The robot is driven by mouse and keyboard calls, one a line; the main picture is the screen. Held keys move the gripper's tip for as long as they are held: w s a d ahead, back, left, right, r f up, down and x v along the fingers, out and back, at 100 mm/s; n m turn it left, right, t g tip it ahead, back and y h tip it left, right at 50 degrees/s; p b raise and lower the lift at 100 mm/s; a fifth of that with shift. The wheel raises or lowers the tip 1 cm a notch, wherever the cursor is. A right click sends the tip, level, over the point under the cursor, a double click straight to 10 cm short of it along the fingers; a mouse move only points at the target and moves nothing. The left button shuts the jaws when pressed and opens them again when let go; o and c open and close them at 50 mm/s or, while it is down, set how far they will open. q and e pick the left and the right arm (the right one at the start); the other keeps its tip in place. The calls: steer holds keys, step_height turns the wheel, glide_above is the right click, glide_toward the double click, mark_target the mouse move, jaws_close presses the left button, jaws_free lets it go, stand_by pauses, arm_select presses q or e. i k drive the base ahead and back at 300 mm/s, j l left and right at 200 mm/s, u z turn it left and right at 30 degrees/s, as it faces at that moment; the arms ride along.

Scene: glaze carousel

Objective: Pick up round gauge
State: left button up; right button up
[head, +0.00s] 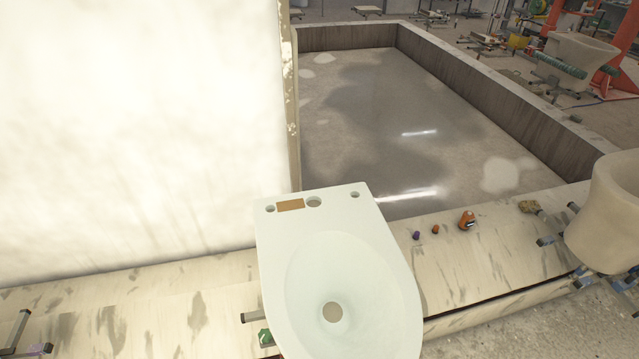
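I cannot pick out a round gauge for certain. Small items lie on the stained ledge (500,262) right of a white ceramic toilet bowl (376,262). They are a tiny purple piece (416,235), a small orange-brown piece (435,229) and a larger orange piece with a dark part (467,221). They are too small to tell whether one is the gauge. Neither of my grippers is in view.
A walled basin (350,120) with a wet grey floor lies behind the ledge. A pale wall (140,120) fills the left. A tan sponge-like lump (529,206) and a beige ceramic piece (608,215) are at the right. Metal bars (18,330) stick out at lower left.

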mark_target(466, 221)
steer(key=i+l, duration=0.4)
steer(key=i+l+u, duration=0.1)
steer(key=i+l, duration=0.7)
steer(key=l, duration=0.15)
steer(key=i+l+u, duration=0.1)
steer(key=i+l, duration=0.65)
steer(key=l, duration=0.2)
steer(key=i+l+u, duration=0.1)
steer(key=i+l, duration=0.65)
steer(key=l, duration=0.3)
steer(key=u, duration=0.05)
